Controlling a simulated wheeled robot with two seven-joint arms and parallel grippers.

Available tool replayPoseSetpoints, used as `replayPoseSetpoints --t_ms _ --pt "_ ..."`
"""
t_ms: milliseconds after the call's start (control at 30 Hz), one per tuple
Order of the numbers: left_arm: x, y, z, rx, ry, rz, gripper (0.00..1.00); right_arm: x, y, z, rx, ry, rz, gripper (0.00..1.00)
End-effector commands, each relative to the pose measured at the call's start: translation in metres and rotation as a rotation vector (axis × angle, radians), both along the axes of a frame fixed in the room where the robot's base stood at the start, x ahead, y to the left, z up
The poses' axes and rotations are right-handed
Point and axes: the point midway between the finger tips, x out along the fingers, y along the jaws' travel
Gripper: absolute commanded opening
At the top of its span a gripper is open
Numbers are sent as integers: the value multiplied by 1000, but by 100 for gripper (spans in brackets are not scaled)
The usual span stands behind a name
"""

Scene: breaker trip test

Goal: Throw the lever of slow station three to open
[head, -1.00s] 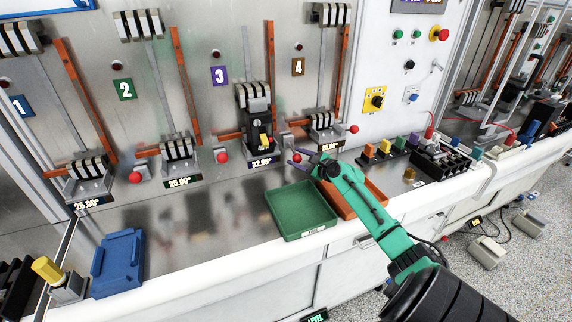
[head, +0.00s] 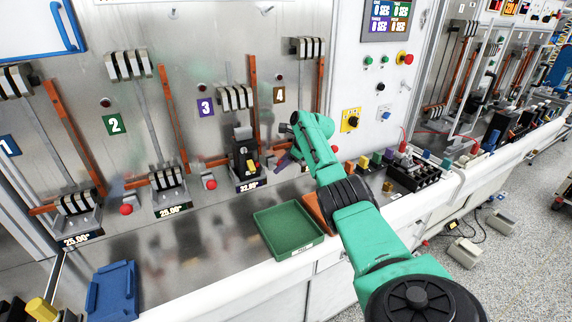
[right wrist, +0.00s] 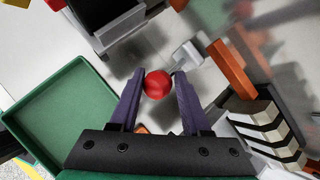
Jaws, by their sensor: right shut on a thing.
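The purple "3" plate (head: 205,107) marks station three on the steel panel. In the head view my right gripper (head: 284,160) is low beside the black unit, and hides the knob. My left gripper is out of view.
A green tray (head: 288,232) lies below my right forearm, with an orange tray (head: 316,212) partly hidden beside it. Station two's red knob (head: 210,184) is to the left. Bare bench lies between.

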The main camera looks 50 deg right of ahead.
Motion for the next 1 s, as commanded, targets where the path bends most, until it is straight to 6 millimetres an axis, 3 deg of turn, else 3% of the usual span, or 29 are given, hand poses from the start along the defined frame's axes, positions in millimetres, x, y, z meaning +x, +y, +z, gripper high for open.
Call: replayPoseSetpoints --t_ms 33,700,733,800,1000 --pt "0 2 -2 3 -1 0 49 -1 8 -8 18 33 11 0" --pt "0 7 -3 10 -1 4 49 -3 13 -7 37 86 10 0" --pt "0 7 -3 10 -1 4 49 -3 13 -7 37 86 10 52" --pt "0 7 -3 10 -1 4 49 -3 13 -7 37 84 10 71" --pt "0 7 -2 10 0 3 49 -2 12 -4 34 78 8 71"
